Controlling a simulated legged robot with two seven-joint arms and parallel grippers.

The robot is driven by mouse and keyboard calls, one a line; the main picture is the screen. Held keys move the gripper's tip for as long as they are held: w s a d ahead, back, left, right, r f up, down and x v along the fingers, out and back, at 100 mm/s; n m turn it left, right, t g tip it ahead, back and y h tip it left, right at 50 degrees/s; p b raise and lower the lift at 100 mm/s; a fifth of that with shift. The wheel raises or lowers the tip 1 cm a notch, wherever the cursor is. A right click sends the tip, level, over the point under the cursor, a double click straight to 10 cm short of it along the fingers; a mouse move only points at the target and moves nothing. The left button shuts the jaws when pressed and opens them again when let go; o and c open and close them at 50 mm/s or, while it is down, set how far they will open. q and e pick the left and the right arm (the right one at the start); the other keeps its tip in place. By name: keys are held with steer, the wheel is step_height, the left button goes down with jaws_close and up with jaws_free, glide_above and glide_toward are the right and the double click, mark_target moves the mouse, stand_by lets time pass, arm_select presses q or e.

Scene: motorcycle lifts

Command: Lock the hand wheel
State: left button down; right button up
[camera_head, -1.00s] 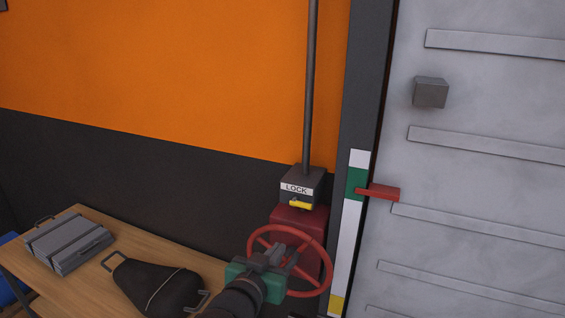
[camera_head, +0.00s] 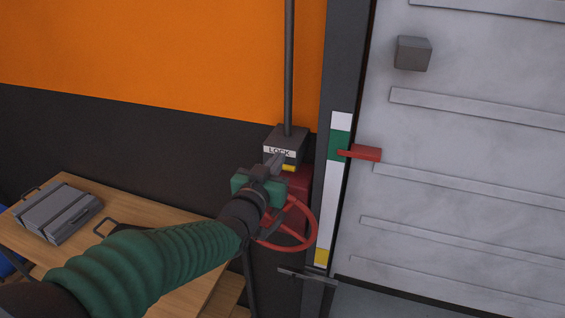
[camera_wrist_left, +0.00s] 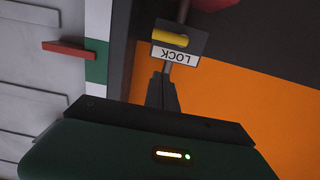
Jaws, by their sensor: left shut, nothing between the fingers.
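A red hand wheel (camera_head: 300,238) is mounted low beside the door frame, partly hidden behind my left gripper. Above it is a dark box with a white LOCK label (camera_head: 280,152) and a yellow tab (camera_head: 289,168). In the left wrist view the label (camera_wrist_left: 175,55) and the yellow tab (camera_wrist_left: 170,39) show upside down, just beyond the fingertips. My left gripper (camera_head: 278,158) is shut and empty, its tips in front of the LOCK box close to the tab; whether they touch cannot be told. My right gripper is not in view.
A wooden bench (camera_head: 160,200) with a grey case (camera_head: 58,212) stands at the left. A red pointer (camera_head: 362,153) sits at the green band of a striped strip (camera_head: 338,145) beside the grey ribbed door (camera_head: 460,130). A vertical pole (camera_head: 289,70) rises from the LOCK box.

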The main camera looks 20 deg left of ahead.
mark_target(284, 167)
arm_select(q)
steer(key=w+f+p, duration=0.2)
steer(key=w+f, duration=0.1)
steer(key=shift+w+d, duration=0.25)
steer(key=shift+d, duration=0.15)
steer(key=shift+d+f, duration=0.2)
steer(key=shift+f, duration=0.2)
steer(key=shift+w+a+f, duration=0.1)
steer(key=shift+a, duration=0.15)
